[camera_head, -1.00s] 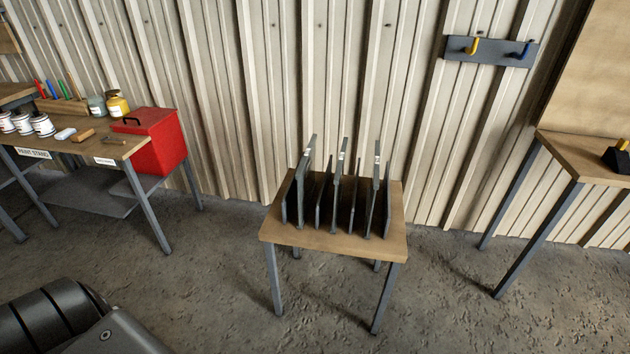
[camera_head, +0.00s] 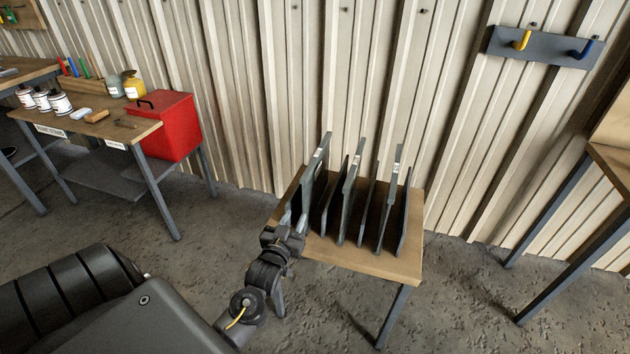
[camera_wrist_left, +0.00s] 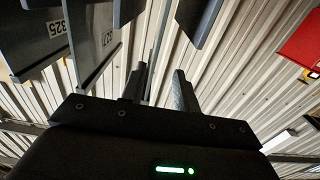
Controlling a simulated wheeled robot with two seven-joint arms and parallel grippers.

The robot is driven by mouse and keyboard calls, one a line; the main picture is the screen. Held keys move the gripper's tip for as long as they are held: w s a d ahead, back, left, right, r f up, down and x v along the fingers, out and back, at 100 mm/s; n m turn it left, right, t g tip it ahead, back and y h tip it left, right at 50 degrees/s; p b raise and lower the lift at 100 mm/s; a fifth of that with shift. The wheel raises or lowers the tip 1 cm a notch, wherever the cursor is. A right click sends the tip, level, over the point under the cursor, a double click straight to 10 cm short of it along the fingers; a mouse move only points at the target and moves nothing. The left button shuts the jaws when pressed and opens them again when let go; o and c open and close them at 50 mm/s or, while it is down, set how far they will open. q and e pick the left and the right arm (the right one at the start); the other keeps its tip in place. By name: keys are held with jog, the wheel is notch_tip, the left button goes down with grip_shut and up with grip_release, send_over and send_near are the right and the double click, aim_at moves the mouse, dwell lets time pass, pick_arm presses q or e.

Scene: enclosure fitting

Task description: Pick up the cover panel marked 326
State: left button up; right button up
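Three tall grey cover panels stand upright in a rack on a small wooden table: a left one (camera_head: 316,168), a middle one (camera_head: 348,195) and a right one (camera_head: 388,205). Their white labels are too small to read in the head view. In the left wrist view one panel (camera_wrist_left: 35,50) reads 325; the number on the panel beside it (camera_wrist_left: 95,40) is not fully legible. I cannot tell which is 326. My left gripper (camera_head: 287,228) is at the table's left edge, close to the left panel. Its fingers (camera_wrist_left: 160,88) are apart, with no panel visibly gripped. My right gripper is out of view.
Lower grey dividers (camera_head: 333,200) stand between the panels. The small table (camera_head: 375,262) has bare wood in front. A paint bench (camera_head: 140,133) with a red box (camera_head: 170,125) stands left. A hook rail (camera_head: 550,45) is on the corrugated wall. Another table stands at right.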

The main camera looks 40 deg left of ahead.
pick_arm(q)
jog(key=shift+f+x, duration=0.2)
jog(key=shift+x, duration=1.35)
jog(key=shift+f+x, duration=0.15)
jog(key=shift+x, duration=1.4)
jog(key=shift+f+x, duration=0.2)
jog(key=shift+x, duration=1.3)
jog(key=shift+c, duration=0.4)
grip_shut()
jog(key=shift+a, duration=0.1)
jog(key=shift+r, duration=0.15)
